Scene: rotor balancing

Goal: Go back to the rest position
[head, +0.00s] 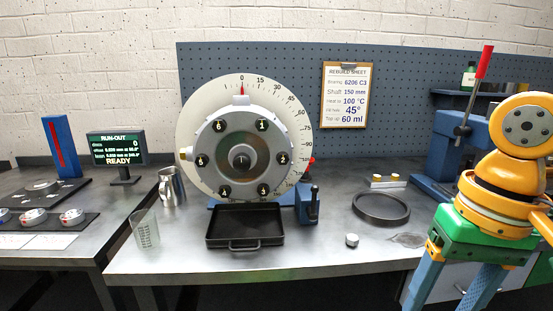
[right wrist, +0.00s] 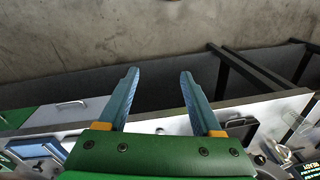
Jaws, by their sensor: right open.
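My right gripper (right wrist: 160,72) is open, and I see nothing between its two blue fingers in the right wrist view. In the head view its yellow wrist and green palm are at the far right, in front of the bench, with the fingers pointing down and their tips cut off by the frame edge. The grey rotor (head: 217,155) with numbered positions stands upright in front of a white degree dial (head: 291,103) at the middle of the bench. My left gripper is in neither view.
A black tray (head: 245,242) lies below the rotor. A metal jug (head: 172,187), a clear beaker (head: 145,229), a small metal weight (head: 352,240) and a black ring (head: 381,219) are on the bench. A blue press (head: 437,151) with a red-handled lever stands behind my right arm.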

